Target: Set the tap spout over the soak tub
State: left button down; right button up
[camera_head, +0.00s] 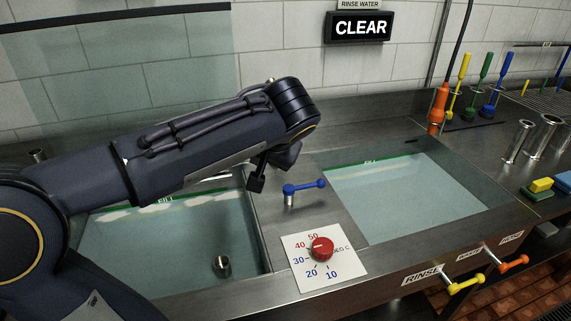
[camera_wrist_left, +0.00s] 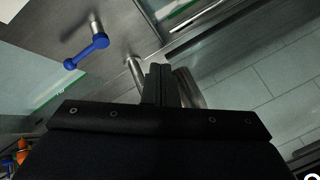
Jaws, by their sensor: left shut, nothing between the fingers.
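My left gripper (camera_head: 258,182) is at the strip between two water basins, its fingers shut and empty. In the left wrist view its closed fingers (camera_wrist_left: 160,86) are beside an upright chrome tube (camera_wrist_left: 188,88), which seems part of the tap; I cannot tell whether they touch. My arm hides most of the tap in the head view, so the spout's direction is unclear. The left basin (camera_head: 120,245) and right basin (camera_head: 400,195) both hold water. No soak label is readable, so I cannot tell which is the soak tub. My right gripper is not in view.
A blue lever (camera_head: 304,188) stands just right of my gripper. A red temperature knob (camera_head: 321,249) sits on a white plate in front. A short metal pipe (camera_head: 221,266) stands in the left basin. Yellow (camera_head: 465,285) and orange (camera_head: 513,263) levers project from the front.

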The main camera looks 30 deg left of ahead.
pick_arm(q)
jog(key=s+a+m+t+h, duration=0.1)
jog(key=s+a+m, duration=0.1)
jog(key=a, duration=1.1)
jog(key=shift+s+m, duration=0.3)
jog(key=shift+s, duration=0.2)
